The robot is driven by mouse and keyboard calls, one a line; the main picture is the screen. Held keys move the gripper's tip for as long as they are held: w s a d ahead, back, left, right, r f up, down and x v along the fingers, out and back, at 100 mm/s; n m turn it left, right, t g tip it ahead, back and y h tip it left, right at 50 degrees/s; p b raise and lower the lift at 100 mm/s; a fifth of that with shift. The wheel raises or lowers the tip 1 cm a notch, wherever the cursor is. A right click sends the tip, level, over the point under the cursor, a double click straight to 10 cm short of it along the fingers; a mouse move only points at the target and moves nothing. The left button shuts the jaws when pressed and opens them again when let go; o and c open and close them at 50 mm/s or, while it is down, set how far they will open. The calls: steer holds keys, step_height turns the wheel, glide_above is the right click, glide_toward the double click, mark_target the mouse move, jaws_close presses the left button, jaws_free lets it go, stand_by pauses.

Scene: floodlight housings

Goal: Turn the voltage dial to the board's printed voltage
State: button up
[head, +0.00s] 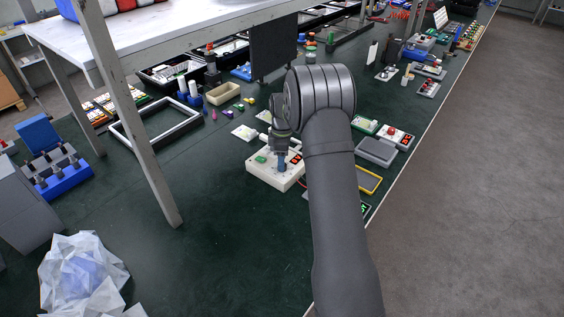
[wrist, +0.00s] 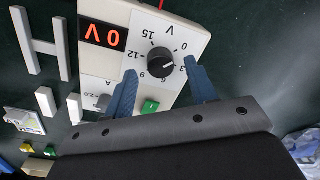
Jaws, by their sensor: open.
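A pale power supply box (head: 262,172) stands on the green bench in the head view. In the wrist view its black voltage dial (wrist: 158,64) has a printed scale around it. The red display (wrist: 103,34) appears upside down and reads 0 V. My gripper (wrist: 160,66) is open, its two blue fingers apart, one towards each side of the dial in the picture. I cannot tell whether they touch it. A small board (wrist: 24,120) lies at the left of the wrist view; no voltage on it is legible. In the head view my arm partly hides the box.
The box also has a green button (wrist: 150,106) and a smaller grey knob (wrist: 103,101), partly behind a finger. White bars (wrist: 59,46) lie beside it. A grey shelf post (head: 140,135) stands left of the box in the head view. Bench in front is clear.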

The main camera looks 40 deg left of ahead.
steer(key=shift+f, duration=0.8)
steer(key=c, duration=1)
